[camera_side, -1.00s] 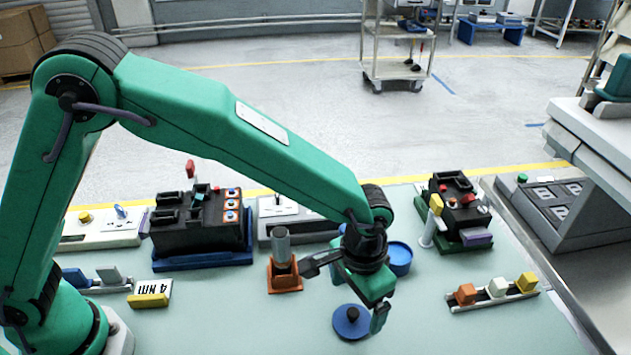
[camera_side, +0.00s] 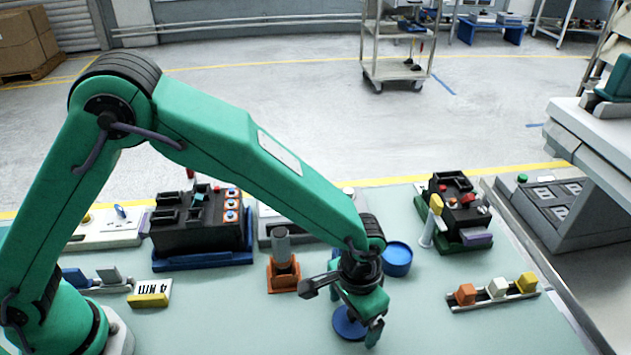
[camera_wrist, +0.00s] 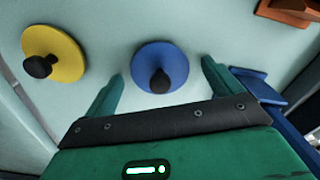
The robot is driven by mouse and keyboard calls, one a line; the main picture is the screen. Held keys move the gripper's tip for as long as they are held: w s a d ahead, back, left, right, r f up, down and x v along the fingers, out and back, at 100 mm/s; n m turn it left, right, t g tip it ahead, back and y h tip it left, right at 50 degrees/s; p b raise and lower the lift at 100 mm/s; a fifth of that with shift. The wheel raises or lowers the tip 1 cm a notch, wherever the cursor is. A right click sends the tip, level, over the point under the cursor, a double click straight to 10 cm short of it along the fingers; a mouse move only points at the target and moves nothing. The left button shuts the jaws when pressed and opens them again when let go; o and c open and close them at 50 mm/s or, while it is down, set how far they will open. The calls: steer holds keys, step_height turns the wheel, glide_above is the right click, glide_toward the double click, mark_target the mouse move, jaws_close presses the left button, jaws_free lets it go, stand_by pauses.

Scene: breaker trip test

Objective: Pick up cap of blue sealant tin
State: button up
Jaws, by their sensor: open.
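The blue cap (camera_side: 340,326), a round disc with a dark knob, lies on the pale green table below my gripper (camera_side: 357,322). My gripper partly hides it in the side view. In the wrist view the blue cap (camera_wrist: 172,62) shows whole, its black knob between the two green fingertips of my gripper (camera_wrist: 160,76). The fingers are open, one on each side, with nothing held. The blue tin (camera_side: 397,262) stands behind and to the right of my gripper in the side view.
The wrist view shows a yellow cap (camera_wrist: 66,55) with a black knob at left. In the side view an orange holder with a grey cylinder (camera_side: 283,277) stands left of my gripper. A rail with coloured blocks (camera_side: 497,292) lies at right.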

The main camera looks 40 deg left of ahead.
steer(key=shift+c, duration=0.4)
steer(key=c, duration=1)
steer(key=shift+o, duration=0.2)
steer(key=shift+r, duration=0.15)
steer(key=shift+r, duration=0.9)
step_height(320, 180, up, 2)
steer(key=shift+r, duration=0.25)
steer(key=s+d+r, duration=0.3)
steer(key=s+r, duration=0.3)
steer(key=s, duration=0.5)
steer(key=shift+d+r, duration=0.15)
steer(key=shift+r, duration=0.1)
